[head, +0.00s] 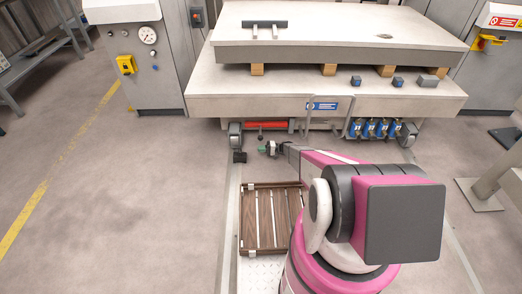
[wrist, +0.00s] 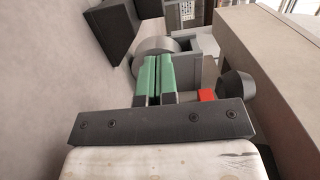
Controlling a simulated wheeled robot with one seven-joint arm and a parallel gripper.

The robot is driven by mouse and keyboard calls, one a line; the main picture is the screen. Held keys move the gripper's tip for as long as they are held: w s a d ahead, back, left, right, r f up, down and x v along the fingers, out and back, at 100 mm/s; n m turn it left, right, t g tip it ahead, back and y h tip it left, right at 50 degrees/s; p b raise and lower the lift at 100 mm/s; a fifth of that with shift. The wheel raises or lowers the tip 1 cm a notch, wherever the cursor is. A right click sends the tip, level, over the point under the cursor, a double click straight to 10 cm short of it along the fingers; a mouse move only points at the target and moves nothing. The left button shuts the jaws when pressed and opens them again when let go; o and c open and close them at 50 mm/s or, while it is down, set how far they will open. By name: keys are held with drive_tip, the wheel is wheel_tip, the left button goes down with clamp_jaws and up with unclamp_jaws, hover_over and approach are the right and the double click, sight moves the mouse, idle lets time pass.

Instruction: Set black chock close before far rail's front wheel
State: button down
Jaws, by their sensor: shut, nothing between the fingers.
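The black chock (head: 240,156) lies on the left-hand floor rail (head: 231,205) in the head view, just in front of the grey wheel (head: 236,137) at the cart's front left. I cannot tell whether chock and wheel touch. A dark block that looks like the chock (wrist: 104,30) shows at upper left in the wrist view, with a grey wheel and bracket (wrist: 203,52) behind the fingers. My gripper (head: 262,149) is to the right of the chock, apart from it. Its green fingers (wrist: 153,77) are together and empty.
The cart's heavy table (head: 210,103) overhangs the wheels. A red bar (head: 266,125) and blue units (head: 380,129) sit beneath it. A second wheel (head: 407,135) stands at right. A slatted wooden pallet (head: 262,220) lies between the rails. Floor at left is clear.

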drive_tip(key=a, duration=1)
drive_tip(key=shift+s+a, duration=0.2)
drive_tip(key=shift+a, duration=0.1)
drive_tip(key=shift+a, duration=2)
drive_tip(key=shift+d, duration=0.1)
drive_tip(key=d, duration=1.4)
drive_tip(key=shift+w, duration=0.2)
